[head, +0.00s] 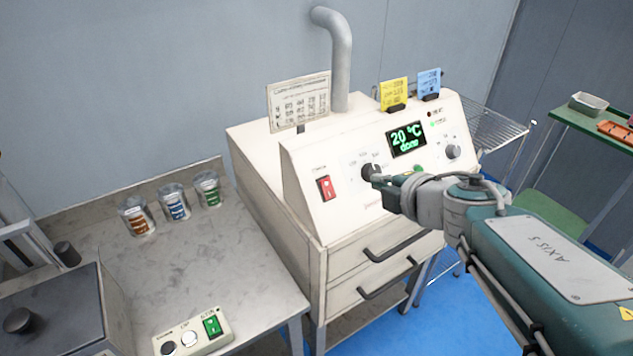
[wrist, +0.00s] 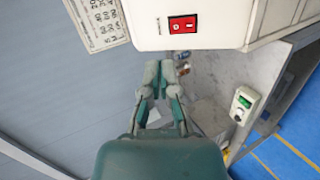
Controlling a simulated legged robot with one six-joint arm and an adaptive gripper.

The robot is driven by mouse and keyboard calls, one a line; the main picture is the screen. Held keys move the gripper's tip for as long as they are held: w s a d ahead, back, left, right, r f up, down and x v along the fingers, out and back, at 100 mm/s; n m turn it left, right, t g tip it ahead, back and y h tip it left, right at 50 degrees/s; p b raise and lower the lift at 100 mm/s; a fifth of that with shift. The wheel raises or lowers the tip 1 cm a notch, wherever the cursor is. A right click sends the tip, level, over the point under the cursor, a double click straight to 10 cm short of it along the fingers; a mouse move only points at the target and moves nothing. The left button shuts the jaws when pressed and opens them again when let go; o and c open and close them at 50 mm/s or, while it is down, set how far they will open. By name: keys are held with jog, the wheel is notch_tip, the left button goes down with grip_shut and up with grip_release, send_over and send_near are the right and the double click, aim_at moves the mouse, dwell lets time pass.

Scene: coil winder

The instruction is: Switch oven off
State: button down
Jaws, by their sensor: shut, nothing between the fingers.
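The white oven (head: 312,217) stands right of the grey table. Its sloped panel has a red rocker switch (head: 326,188) at the left, which also shows in the wrist view (wrist: 182,24), just beyond my fingertips. The display (head: 406,139) reads "20 °C" and "done" in green. A dark left dial (head: 369,171) and a grey right dial (head: 453,151) sit on the panel. In the wrist view my gripper (wrist: 160,68) is shut and empty, apart from the switch.
A control box (head: 194,334) with a green switch lies at the table's front edge. Three jars, one of them blue-labelled (head: 173,203), stand at the table's back. Oven drawers (head: 375,270) have protruding handles. A green shelf cart (head: 590,125) stands at the right.

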jog(key=shift+s+a+f+n+g+y, duration=0.25)
jog(key=shift+a+f+n+g, duration=0.1)
jog(key=shift+f+n, duration=0.1)
jog(key=shift+s+a+f+n+g+y, duration=0.15)
jog(key=shift+s+a+f+n+g, duration=0.05)
jog(key=shift+f+n+g, duration=0.2)
jog(key=shift+w+a, duration=0.1)
send_near(325, 184)
jog(key=x, duration=0.8)
